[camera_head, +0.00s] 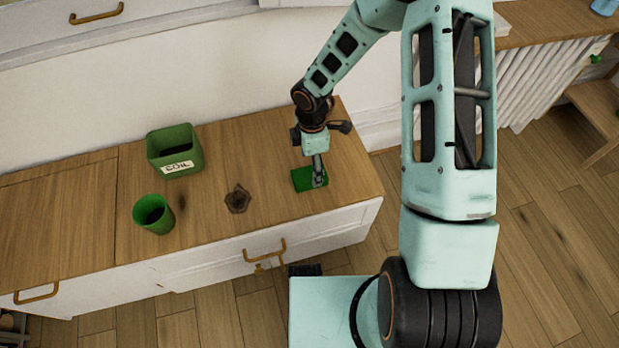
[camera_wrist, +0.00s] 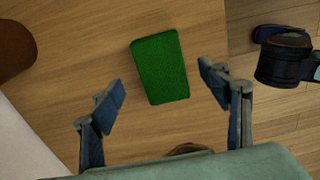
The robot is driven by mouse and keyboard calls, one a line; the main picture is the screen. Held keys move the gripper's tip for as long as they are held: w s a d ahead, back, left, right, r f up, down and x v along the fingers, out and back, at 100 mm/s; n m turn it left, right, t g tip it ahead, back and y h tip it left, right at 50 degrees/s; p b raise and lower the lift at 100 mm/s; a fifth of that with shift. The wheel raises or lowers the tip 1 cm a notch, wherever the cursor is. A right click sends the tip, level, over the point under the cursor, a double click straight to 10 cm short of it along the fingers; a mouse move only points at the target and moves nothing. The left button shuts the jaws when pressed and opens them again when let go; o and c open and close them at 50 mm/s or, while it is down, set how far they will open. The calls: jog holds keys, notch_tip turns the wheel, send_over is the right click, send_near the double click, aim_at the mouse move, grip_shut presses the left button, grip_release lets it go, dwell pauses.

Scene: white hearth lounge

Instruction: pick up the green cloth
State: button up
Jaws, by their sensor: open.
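The green cloth (camera_head: 303,179) is a flat, dark green rectangle lying on the wooden cabinet top near its right end. In the wrist view the cloth (camera_wrist: 160,69) lies tilted slightly, ahead of and between my two fingers. My gripper (camera_head: 319,181) is above the cloth's right part in the head view and hides some of it. In the wrist view my gripper (camera_wrist: 164,88) is open, with its fingers wide apart on either side of the cloth. Nothing is between the fingertips that I can see held.
On the cabinet top (camera_head: 216,152) stand a green square bin (camera_head: 175,152) labelled "COIL" or similar, a green cup (camera_head: 153,214) and a small brown hexagonal object (camera_head: 238,199). A white wall (camera_head: 230,75) rises behind. Bare wood surrounds the cloth.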

aim_at(310, 174)
jog(key=f, duration=0.1)
jog(key=f+b, duration=0.1)
jog(key=f, duration=0.2)
jog(key=shift+s+a+f+b, duration=0.2)
jog(key=shift+a+f+b, duration=0.05)
jog(key=shift+f+b, duration=0.1)
jog(key=shift+r, duration=0.1)
jog(key=c, duration=1.3)
jog(key=shift+r, duration=0.45)
notch_tip(310, 174, up, 2)
jog(key=shift+w+r+p, duration=0.1)
jog(key=shift+r+p, duration=0.15)
jog(key=shift+p, duration=0.5)
jog(key=s+a+r+p, duration=0.1)
jog(key=s+r, duration=0.2)
jog(key=s, duration=0.1)
jog(key=s+a+r, duration=0.1)
jog(key=s+r, duration=0.2)
jog(key=s, duration=0.2)
jog(key=s+a+r+p, duration=0.1)
jog(key=s+r, duration=0.2)
jog(key=s, duration=0.1)
jog(key=shift+s+a+r+p, duration=0.2)
jog(key=shift+s+r+p, duration=0.1)
jog(key=shift+s+p, duration=0.1)
